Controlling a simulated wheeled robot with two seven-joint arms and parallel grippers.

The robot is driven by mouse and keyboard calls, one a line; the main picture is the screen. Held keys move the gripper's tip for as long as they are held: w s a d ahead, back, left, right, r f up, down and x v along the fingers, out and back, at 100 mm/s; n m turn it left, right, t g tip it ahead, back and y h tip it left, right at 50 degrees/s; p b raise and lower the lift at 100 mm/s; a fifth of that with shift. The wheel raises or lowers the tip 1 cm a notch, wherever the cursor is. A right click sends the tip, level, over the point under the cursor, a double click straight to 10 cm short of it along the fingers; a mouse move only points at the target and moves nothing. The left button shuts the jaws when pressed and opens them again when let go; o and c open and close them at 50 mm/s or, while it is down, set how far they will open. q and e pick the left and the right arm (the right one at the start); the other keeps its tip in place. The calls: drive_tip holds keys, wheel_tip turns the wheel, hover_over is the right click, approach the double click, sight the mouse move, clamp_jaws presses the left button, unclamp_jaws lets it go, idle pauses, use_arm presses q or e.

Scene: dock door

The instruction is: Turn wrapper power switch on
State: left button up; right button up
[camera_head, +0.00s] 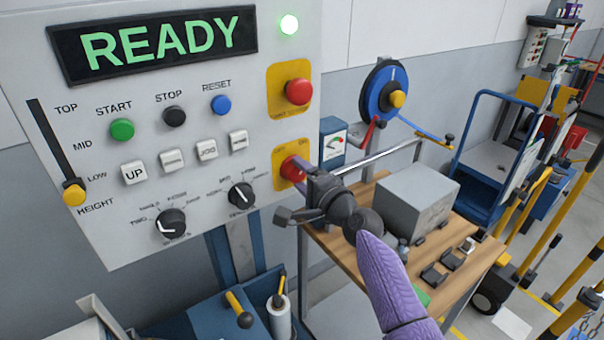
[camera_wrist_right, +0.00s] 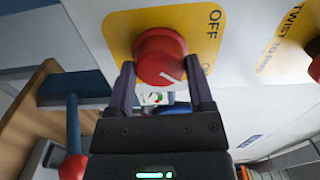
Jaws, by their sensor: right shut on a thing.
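The red rotary power switch (camera_head: 291,171) sits on a yellow plate low on the right of the grey control panel (camera_head: 75,240). My right gripper (camera_head: 305,172) is at the switch, shut on its knob. In the right wrist view the red knob (camera_wrist_right: 158,50) lies between the two fingertips (camera_wrist_right: 161,80). The display (camera_head: 155,40) reads READY and the green lamp (camera_head: 289,25) is lit. My left gripper is out of view.
A red emergency button (camera_head: 299,92) is just above the switch. Push buttons and dials lie to its left. A wooden bench (camera_head: 465,255) with a grey box (camera_head: 418,200) stands behind my right arm.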

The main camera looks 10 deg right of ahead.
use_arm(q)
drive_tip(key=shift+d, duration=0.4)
use_arm(e)
drive_tip(key=shift+m, duration=0.3)
drive_tip(key=o, duration=1.2)
drive_tip(key=shift+o, duration=0.2)
drive_tip(key=shift+s+d, duration=0.1)
drive_tip(key=shift+s, duration=0.15)
use_arm(q)
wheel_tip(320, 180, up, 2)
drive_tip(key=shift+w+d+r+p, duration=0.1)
drive_tip(key=shift+p, duration=0.95)
use_arm(e)
drive_tip(key=v, duration=0.9)
drive_tip(key=shift+s, duration=0.25)
